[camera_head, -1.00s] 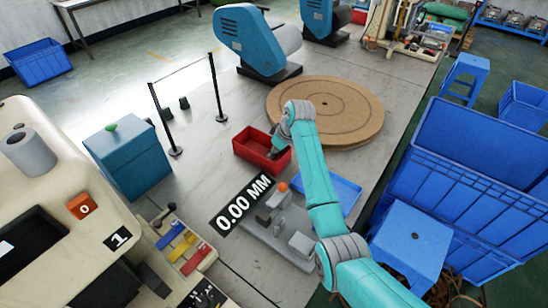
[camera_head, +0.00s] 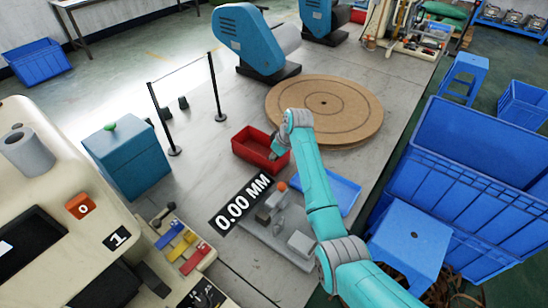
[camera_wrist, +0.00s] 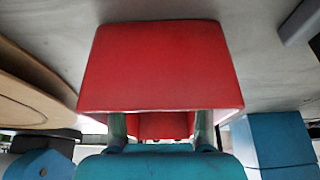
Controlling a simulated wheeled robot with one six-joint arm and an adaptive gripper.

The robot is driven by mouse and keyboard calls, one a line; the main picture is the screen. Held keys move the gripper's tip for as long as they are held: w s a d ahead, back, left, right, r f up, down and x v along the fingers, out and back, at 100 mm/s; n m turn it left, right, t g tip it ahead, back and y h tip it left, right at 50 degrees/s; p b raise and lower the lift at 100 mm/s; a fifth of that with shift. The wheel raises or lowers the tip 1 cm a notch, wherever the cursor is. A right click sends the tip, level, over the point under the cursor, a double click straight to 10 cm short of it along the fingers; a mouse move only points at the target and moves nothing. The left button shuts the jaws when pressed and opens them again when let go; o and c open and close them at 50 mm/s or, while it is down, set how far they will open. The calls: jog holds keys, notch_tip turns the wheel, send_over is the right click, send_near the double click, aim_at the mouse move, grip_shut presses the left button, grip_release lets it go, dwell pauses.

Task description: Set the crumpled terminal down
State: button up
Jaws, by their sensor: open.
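A red bin (camera_head: 250,148) stands on the grey bench top, and its wall fills the middle of the wrist view (camera_wrist: 160,65). My gripper (camera_head: 275,154) is at the right part of the bin in the head view. In the wrist view my gripper (camera_wrist: 160,122) has its two fingers spread apart at the bin's rim, with red surface between them. No terminal can be made out in either view; the inside of the bin is mostly hidden.
A blue tray (camera_head: 338,190) and a grey measuring fixture (camera_head: 275,232) with a "0.00 MM" display (camera_head: 243,203) lie in front of the bin. A round wooden turntable (camera_head: 335,105) is behind right. A teal box (camera_head: 130,160) stands left. Bare bench lies left of the bin.

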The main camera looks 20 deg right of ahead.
jog(key=v, duration=1.2)
jog(key=shift+r, duration=0.15)
jog(key=shift+w, duration=0.1)
